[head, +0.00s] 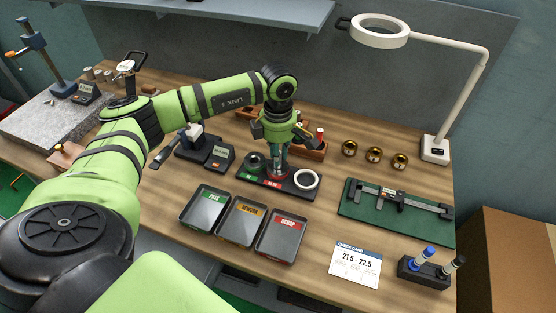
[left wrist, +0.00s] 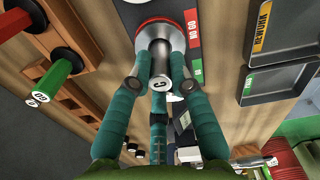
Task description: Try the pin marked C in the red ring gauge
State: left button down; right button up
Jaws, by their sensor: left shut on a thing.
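My left gripper (head: 275,160) reaches down over the black gauge base (head: 249,178). In the left wrist view its teal fingers (left wrist: 160,84) are shut around a grey metal pin with a white end marked C (left wrist: 162,86). The red ring gauge (head: 277,174) is right below the fingers; its red rim (left wrist: 160,21) also shows in the left wrist view. The pin's far end lines up with the ring's middle. I cannot tell whether it is inside the bore. A dark green ring (head: 255,162) and a white ring (head: 306,180) are on either side. My right gripper is not in view.
A wooden rack (head: 315,154) with other pins is close behind the gripper. PASS (head: 189,219), REWORK (head: 227,233) and SCRAP (head: 264,249) trays are in front. A card (head: 354,265) reads 21.5 - 22.5. A caliper (head: 400,198) lies on a green mat at right.

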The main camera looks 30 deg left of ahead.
pick_arm(q)
jog(key=shift+r, duration=0.1)
dwell(0.4)
jog(key=shift+r+p, duration=0.55)
jog(key=shift+r, duration=0.05)
jog(key=shift+r, duration=0.15)
jog(key=shift+r+p, duration=0.5)
jog(key=shift+r, duration=0.25)
jog(key=shift+r+p, duration=1.35)
jog(key=shift+r, duration=1)
